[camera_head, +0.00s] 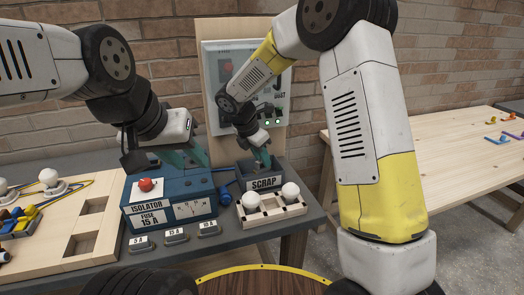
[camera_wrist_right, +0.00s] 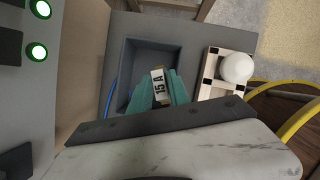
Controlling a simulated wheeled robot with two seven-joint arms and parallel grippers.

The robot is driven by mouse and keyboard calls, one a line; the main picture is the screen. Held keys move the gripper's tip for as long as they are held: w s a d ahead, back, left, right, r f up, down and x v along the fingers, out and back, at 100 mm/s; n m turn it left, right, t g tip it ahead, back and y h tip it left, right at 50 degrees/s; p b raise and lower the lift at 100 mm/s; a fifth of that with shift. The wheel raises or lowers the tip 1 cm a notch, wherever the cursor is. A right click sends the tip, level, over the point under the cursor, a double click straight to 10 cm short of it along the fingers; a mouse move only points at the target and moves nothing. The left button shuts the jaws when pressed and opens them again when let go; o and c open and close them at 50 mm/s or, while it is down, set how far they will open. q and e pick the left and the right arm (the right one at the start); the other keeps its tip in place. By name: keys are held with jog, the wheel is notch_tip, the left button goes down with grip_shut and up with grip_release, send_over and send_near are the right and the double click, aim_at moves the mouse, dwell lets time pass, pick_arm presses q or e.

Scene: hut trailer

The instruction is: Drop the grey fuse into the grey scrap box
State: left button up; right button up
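A fuse (camera_wrist_right: 158,84) with a white "15 A" label sits between the teal fingertips of my right gripper (camera_wrist_right: 160,92) in the right wrist view. The gripper looks shut on it; its body colour is mostly hidden. The grey scrap box (camera_wrist_right: 134,54) lies below and around the fingertips in that view, its visible floor empty. In the head view, my right gripper (camera_head: 262,157) hangs over the scrap box (camera_head: 264,183), whose inside is mostly hidden. My left gripper (camera_head: 184,157) is over the blue isolator box (camera_head: 172,208), its teal fingers apart and apparently empty.
A wooden holder with white knobs (camera_head: 272,213) stands in front of the scrap box. Small labelled grey blocks (camera_head: 175,236) line the bench front. A red button (camera_head: 146,184) tops the isolator box. A panel with green lights (camera_head: 277,121) stands behind.

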jog(key=shift+o, duration=1.1)
jog(key=shift+r, duration=0.1)
